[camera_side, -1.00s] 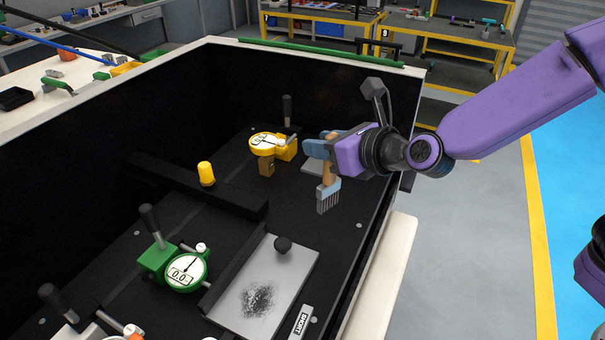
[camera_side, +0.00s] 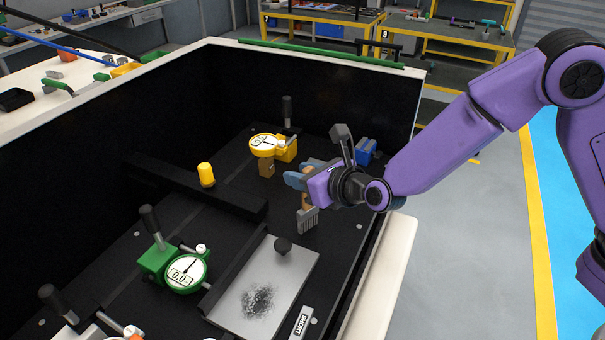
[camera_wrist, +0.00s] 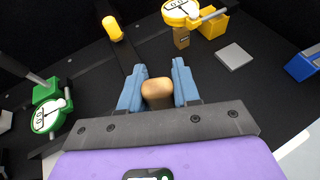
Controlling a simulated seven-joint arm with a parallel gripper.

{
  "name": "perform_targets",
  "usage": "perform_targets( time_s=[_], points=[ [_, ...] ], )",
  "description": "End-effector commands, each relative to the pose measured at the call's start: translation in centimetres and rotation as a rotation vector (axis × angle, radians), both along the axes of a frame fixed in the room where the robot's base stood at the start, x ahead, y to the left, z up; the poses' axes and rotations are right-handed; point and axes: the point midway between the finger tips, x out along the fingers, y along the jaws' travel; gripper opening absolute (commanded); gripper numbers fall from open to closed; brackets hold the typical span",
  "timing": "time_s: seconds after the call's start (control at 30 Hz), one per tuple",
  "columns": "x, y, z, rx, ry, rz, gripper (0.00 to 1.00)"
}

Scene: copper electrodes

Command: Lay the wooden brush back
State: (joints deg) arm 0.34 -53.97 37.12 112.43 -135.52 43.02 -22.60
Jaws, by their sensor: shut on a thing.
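The wooden brush (camera_side: 307,219) is held upright with its bristles pointing down, above the black floor of the box. My gripper (camera_side: 304,184) is shut on its wooden handle. In the wrist view the rounded wooden end of the brush (camera_wrist: 157,92) sits between the two blue fingers of my gripper (camera_wrist: 158,88). The bristles are hidden in the wrist view. In the side view they hang just behind the grey plate with the black knob; I cannot tell whether they touch the floor.
The grey plate (camera_side: 291,268) bears a dark powder patch (camera_side: 257,301). A yellow dial gauge (camera_side: 263,146), a green dial gauge (camera_side: 186,272) and a yellow knob (camera_side: 206,174) stand around. A blue block (camera_side: 366,151) and a flat grey square (camera_wrist: 235,56) lie beyond my gripper. A black bar (camera_side: 190,185) crosses the floor.

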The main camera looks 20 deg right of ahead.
Motion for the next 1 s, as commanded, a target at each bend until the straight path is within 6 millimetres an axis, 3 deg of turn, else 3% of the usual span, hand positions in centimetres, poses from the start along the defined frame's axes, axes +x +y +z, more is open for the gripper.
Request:
perform_targets(
  time_s=[0.27,0.3,0.37,0.77,1.0],
  points=[
    [0.0,0.0,-0.2,-0.001,0.000,0.000,0.00],
    [0.0,0.0,-0.3,0.000,-0.001,0.000,0.38],
    [0.0,0.0,-0.2,0.000,-0.001,0.000,0.57],
    [-0.2,0.0,0.2,0.001,-0.001,0.002,0.57],
    [-3.3,-1.2,1.6,0.001,-0.001,0.004,0.57]
  ],
)
